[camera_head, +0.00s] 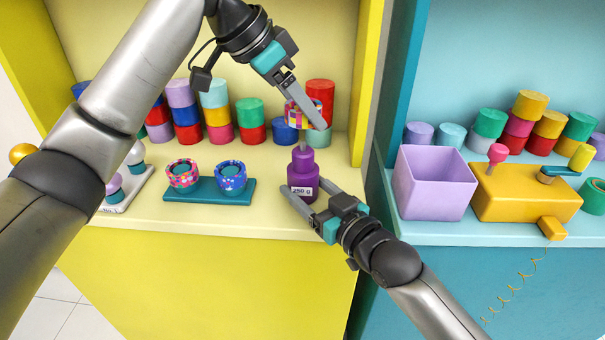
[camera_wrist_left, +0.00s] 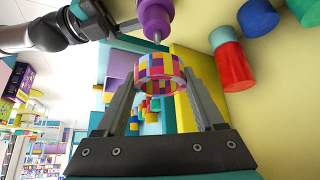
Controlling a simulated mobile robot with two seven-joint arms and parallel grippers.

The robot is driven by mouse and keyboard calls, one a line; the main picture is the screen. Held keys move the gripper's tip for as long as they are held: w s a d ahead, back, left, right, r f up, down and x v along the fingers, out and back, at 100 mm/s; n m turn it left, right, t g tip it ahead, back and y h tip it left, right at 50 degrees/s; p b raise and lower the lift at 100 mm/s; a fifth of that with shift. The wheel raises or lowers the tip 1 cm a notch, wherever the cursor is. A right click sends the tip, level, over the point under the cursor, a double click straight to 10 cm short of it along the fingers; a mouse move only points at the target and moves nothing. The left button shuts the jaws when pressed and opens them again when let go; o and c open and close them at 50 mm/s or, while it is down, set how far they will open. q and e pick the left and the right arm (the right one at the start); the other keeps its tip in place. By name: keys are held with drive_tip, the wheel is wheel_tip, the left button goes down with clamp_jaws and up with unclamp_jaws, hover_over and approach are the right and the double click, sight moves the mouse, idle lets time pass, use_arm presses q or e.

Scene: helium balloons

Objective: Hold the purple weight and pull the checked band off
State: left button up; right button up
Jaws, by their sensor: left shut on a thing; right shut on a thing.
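The purple weight (camera_head: 302,182), labelled 250 g, stands upright near the front edge of the yellow shelf. My right gripper (camera_head: 307,191) is shut on its lower part. My left gripper (camera_head: 304,112) is shut on the checked band (camera_head: 297,116), above the weight. In the left wrist view the band (camera_wrist_left: 160,68) sits between the two fingers. There the purple weight (camera_wrist_left: 155,18) and its thin stem show just beyond the band, with a small gap between stem and rim. The stem's top is partly hidden in the head view.
A teal tray (camera_head: 208,198) with two patterned bands stands left of the weight. Stacked coloured cylinders (camera_head: 218,115) line the back. A divider (camera_head: 378,80) separates the yellow shelf from the blue one, which holds a lilac bin (camera_head: 432,190) and a yellow box (camera_head: 515,200).

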use_arm(q)
drive_tip(key=shift+r, duration=1.2)
use_arm(e)
drive_tip(key=o, duration=1.6)
drive_tip(key=shift+c, duration=0.2)
drive_tip(key=shift+s, duration=0.1)
drive_tip(key=v, duration=1.2)
